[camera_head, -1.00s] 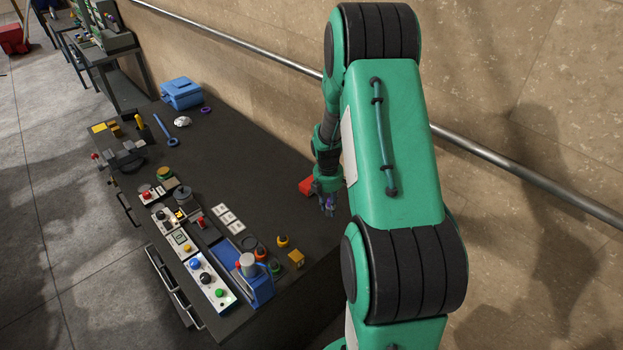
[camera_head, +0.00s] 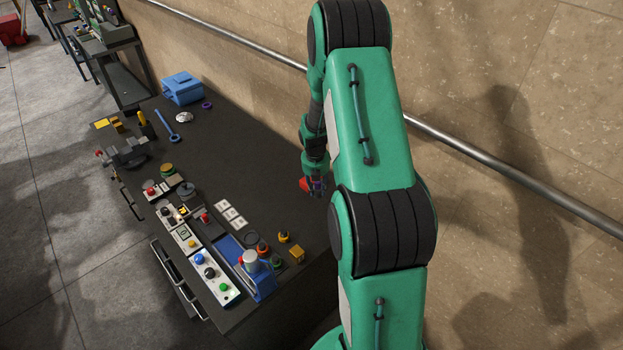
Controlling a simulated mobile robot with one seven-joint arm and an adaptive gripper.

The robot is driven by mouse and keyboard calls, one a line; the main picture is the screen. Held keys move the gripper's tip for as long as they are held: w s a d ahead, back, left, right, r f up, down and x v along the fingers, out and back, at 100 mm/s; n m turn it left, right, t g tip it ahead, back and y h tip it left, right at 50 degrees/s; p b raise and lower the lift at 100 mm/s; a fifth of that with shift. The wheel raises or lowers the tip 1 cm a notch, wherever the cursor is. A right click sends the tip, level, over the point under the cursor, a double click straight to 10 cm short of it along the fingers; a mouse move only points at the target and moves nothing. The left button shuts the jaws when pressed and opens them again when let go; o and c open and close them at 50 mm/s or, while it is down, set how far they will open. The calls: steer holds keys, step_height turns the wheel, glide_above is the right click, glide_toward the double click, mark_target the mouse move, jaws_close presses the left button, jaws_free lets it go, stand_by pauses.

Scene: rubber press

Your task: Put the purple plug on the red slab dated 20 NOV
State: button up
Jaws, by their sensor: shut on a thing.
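My gripper (camera_head: 317,188) is low over the right part of the dark bench, beside my green arm. It is shut on a small purple thing (camera_head: 318,184), which looks like the purple plug; the fingers hide most of it. A red block-like thing (camera_head: 303,185), which may be the red slab, lies just left of the gripper and is partly covered by it. No date can be read on it. Whether the plug touches the red thing cannot be told from this view.
Three white cards (camera_head: 231,215) lie mid-bench. A blue press-like device (camera_head: 260,283), button panels (camera_head: 211,274) and several small knobs stand at the front. A blue box (camera_head: 182,88) and a purple ring (camera_head: 207,105) are at the far end. The wall is behind.

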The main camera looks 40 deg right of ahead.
steer(key=w+d, duration=0.3)
steer(key=w, duration=0.1)
steer(key=w+d+f+p, duration=0.1)
steer(key=w+d, duration=0.2)
steer(key=w, duration=0.1)
steer(key=w+d+p, duration=0.1)
steer(key=w+d, duration=0.2)
steer(key=w, duration=0.2)
steer(key=shift+w+d+f, duration=0.1)
steer(key=shift+f, duration=0.15)
stand_by(0.4)
steer(key=shift+f+p, duration=0.5)
steer(key=shift+f, duration=1.25)
steer(key=shift+f, duration=0.1)
steer(key=o, duration=1.1)
steer(key=shift+o, duration=0.2)
step_height(320, 180, up, 12)
steer(key=a+b, duration=0.1)
steer(key=shift+s+a, duration=0.25)
